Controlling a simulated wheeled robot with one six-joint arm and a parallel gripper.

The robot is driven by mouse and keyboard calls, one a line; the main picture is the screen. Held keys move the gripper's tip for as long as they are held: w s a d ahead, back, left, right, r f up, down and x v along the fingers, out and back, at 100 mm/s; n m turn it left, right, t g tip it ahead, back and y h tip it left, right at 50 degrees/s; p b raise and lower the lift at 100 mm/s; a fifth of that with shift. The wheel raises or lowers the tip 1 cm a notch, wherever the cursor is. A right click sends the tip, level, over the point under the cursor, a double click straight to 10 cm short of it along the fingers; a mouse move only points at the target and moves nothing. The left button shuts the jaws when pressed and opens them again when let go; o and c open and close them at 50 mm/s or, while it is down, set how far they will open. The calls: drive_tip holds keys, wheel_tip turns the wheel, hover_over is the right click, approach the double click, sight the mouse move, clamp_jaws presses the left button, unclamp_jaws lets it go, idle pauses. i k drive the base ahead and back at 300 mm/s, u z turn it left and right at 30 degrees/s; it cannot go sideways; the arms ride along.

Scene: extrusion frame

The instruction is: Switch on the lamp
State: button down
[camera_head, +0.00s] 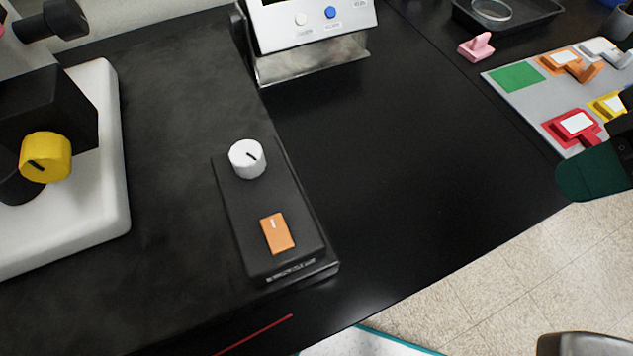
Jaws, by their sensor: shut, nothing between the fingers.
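A flat black control box (258,205) lies on the dark bench, left of the middle. It has a white round knob (247,159) with a dark pointer mark at its far end. An orange rocker switch (278,233) with a small white mark sits at its near end. No lamp head or glow can be made out. My gripper (583,181), dark green at the tip, shows at the right edge, over the bench's front edge. Its fingers are shut and empty, well to the right of the box. The rest of it is cut off by the frame.
A white-based instrument (112,150) with a yellow knob (46,157) stands at left. A white device (310,22) with buttons stands behind the box. A grey board (505,85) with coloured pieces lies near my gripper, beside a pink piece (477,47). The middle bench is clear.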

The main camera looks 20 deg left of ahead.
sight(276, 232)
drive_tip(key=z, duration=0.05)
drive_tip(key=k, duration=0.95)
drive_tip(key=u, duration=1.45)
